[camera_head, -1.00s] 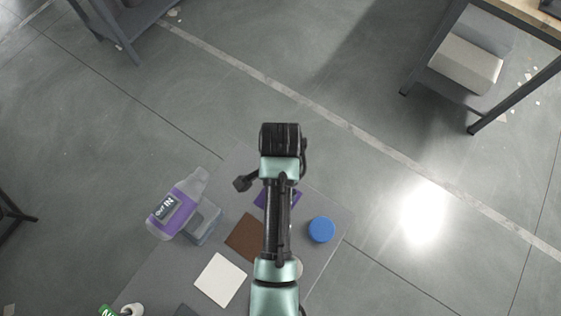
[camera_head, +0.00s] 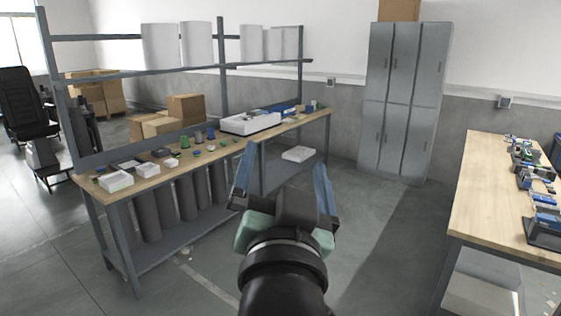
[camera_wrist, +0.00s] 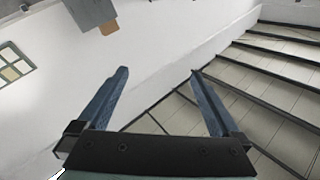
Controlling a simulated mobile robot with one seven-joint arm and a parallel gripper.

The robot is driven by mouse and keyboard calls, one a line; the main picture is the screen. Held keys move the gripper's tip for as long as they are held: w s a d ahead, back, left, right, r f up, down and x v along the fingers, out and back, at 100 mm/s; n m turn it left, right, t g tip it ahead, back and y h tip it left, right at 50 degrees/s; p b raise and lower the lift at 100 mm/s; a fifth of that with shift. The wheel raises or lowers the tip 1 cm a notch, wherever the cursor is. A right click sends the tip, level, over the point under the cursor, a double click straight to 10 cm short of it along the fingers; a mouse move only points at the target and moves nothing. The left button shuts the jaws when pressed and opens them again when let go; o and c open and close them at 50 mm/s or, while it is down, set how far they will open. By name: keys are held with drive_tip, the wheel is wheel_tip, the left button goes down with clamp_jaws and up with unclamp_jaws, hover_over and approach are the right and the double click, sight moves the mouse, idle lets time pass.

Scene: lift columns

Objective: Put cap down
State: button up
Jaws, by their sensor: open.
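My gripper (camera_head: 284,158) is raised at the lower middle of the head view, its two blue fingers spread wide. It also shows in the wrist view (camera_wrist: 159,72), with nothing between the fingers. I cannot make out a cap for certain in either current view. Small items, some green and round, lie on the workbench (camera_head: 150,182) beyond my gripper, too small to identify.
Grey lockers (camera_head: 404,100) stand against the back wall. A second wooden table (camera_head: 480,205) with several devices is at the right. A white tray (camera_head: 250,123) sits on the workbench. Floor is clear between the tables.

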drive_tip(key=s+r+n+t, duration=0.4)
drive_tip(key=s+r+t, duration=0.3)
drive_tip(key=s+r, duration=0.5)
wheel_tip(320, 180, up, 5)
drive_tip(key=shift+s+a+f+y, duration=0.1)
drive_tip(key=shift+s+a+y, duration=0.2)
drive_tip(key=shift+s+y, duration=0.1)
